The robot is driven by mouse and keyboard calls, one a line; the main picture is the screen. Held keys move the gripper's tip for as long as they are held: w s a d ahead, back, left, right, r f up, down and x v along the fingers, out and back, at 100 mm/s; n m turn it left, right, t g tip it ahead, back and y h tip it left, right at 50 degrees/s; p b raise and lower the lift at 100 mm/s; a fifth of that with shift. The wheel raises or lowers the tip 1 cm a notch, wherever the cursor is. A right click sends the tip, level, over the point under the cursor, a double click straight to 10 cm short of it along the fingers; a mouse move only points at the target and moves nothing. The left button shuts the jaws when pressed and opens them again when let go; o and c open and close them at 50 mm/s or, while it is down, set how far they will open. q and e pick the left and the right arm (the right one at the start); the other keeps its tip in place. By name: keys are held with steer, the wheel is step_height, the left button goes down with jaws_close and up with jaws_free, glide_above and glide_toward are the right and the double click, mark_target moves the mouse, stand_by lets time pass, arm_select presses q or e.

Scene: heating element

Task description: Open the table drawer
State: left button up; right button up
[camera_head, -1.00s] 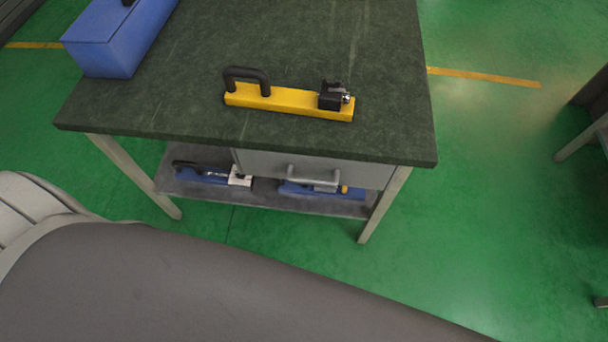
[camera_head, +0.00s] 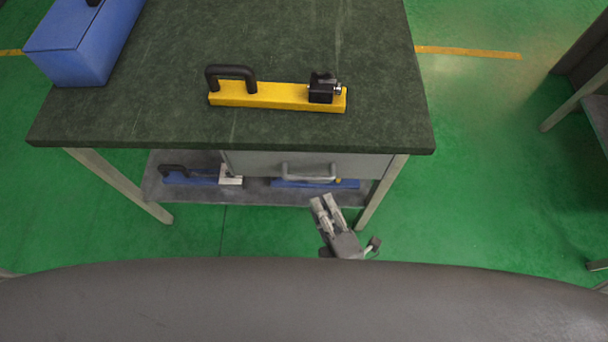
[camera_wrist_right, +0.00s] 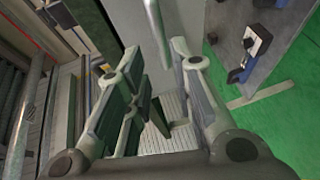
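The table (camera_head: 380,105) has a dark green top. Its grey drawer (camera_head: 250,163) sits under the front edge, with its front flush and shut. A light bar handle (camera_head: 308,176) is on the drawer front. My right gripper (camera_head: 325,203) is below and slightly right of the handle, apart from it in the head view. In the right wrist view my right gripper (camera_wrist_right: 155,58) has its fingers spread with nothing between them. A pale bar that looks like the handle (camera_wrist_right: 157,28) shows just beyond the fingertips. My left gripper is not in view.
A yellow bar tool (camera_head: 270,95) with a black handle lies on the tabletop, and a blue box (camera_head: 75,50) stands at its left. Blue tools (camera_head: 190,177) lie on the lower shelf (camera_head: 260,192). Table legs flank the drawer.

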mark_target(309, 177)
steer(key=x, duration=0.9)
steer(key=shift+w+a+f, duration=0.15)
steer(key=shift+w, duration=0.05)
jaws_close()
